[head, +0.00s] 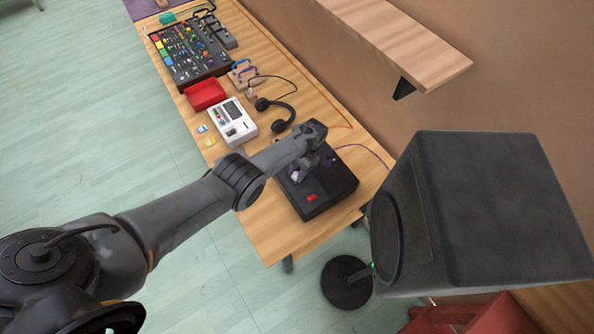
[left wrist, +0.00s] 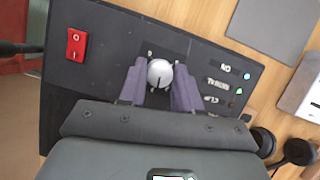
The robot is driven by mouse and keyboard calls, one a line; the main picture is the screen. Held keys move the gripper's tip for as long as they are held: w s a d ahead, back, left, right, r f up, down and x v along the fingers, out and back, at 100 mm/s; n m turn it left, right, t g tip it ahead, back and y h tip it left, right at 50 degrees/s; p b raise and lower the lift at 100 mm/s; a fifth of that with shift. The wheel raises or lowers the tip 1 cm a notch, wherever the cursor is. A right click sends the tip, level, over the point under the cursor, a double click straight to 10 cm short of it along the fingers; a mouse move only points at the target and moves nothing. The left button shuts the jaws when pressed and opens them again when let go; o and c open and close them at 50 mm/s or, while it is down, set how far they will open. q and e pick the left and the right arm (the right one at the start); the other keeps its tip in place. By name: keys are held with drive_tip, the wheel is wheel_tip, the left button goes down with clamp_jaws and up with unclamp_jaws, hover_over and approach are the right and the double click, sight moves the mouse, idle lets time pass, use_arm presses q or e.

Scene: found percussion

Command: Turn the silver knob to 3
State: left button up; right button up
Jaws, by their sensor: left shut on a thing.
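The silver knob (left wrist: 160,72) sits on the top panel of a black box (left wrist: 105,50) in the left wrist view. A thin dark mark shows on the knob's face, but I cannot read which number it meets. My left gripper (left wrist: 159,84) has a finger on each side of the knob and is shut on it. A small pale character shows just above the knob; the fingers hide other markings around it. In the head view, the black box (head: 329,196) is at the table's near end, with my left gripper (head: 303,174) over it. My right gripper is not in view.
The box has a red rocker switch (left wrist: 76,45) and lit indicators beside pale lettering. Headphones (head: 277,112), a white device (head: 234,122), a red case (head: 205,94) and a mixer (head: 189,54) stand farther along the table. A large speaker (head: 500,210) stands at the right.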

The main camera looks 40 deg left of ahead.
use_arm(q)
drive_tip(key=shift+m+y, duration=0.3)
drive_tip(key=shift+m, duration=0.5)
drive_tip(key=o, duration=1)
drive_tip(key=shift+d, duration=0.1)
drive_tip(key=shift+p+v, duration=1.2)
drive_tip(key=shift+v, duration=4.2)
drive_tip(key=shift+s, duration=0.1)
